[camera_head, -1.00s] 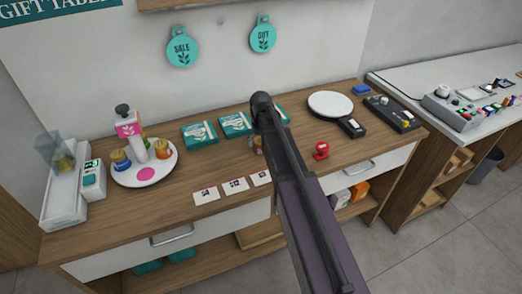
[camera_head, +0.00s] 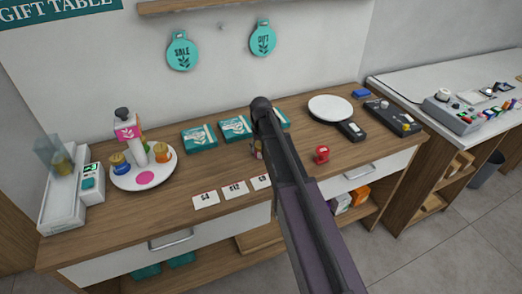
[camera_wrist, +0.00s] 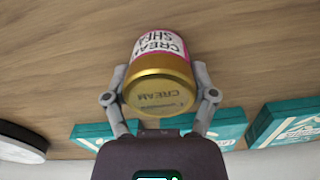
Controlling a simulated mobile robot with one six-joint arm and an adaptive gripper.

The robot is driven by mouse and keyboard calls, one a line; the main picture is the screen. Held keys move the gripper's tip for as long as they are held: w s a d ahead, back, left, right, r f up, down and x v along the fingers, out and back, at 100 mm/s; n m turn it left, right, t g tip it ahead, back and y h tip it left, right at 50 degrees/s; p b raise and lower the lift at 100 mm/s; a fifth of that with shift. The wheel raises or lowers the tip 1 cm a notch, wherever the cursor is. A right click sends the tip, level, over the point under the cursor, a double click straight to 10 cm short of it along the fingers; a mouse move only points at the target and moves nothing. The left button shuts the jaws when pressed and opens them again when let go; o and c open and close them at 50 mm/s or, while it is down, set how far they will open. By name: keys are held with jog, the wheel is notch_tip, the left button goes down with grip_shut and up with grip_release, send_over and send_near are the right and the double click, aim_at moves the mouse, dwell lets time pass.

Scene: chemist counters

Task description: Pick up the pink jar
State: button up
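The pink jar (camera_wrist: 160,62) has a gold lid and a pink and white label with dark lettering that reads in part CREAM and SHEA. In the wrist view it sits between the two fingers of my gripper (camera_wrist: 160,82), its lid end toward the camera. The fingers lie against its left and right sides, so my gripper looks shut on it. In the head view only a small part of the jar (camera_head: 257,150) shows beside my arm, which hides the rest and the fingers. I cannot tell whether it still touches the wooden counter (camera_head: 185,182).
Teal boxes (camera_head: 199,138) lie behind the jar. Price cards (camera_head: 206,200) lie at the front, left of my arm. A red item (camera_head: 321,154) and a round white plate (camera_head: 330,107) are to the right. A white round tray (camera_head: 122,180) with bottles stands left.

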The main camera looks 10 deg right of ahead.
jog(key=shift+c, duration=1.1)
jog(key=shift+r, duration=0.2)
notch_tip(320, 180, up, 4)
jog(key=p, duration=0.4)
jog(key=shift+f, duration=0.15)
jog(key=s, duration=1)
jog(key=s+r+p, duration=0.1)
jog(key=s, duration=0.5)
jog(key=shift+d, duration=0.15)
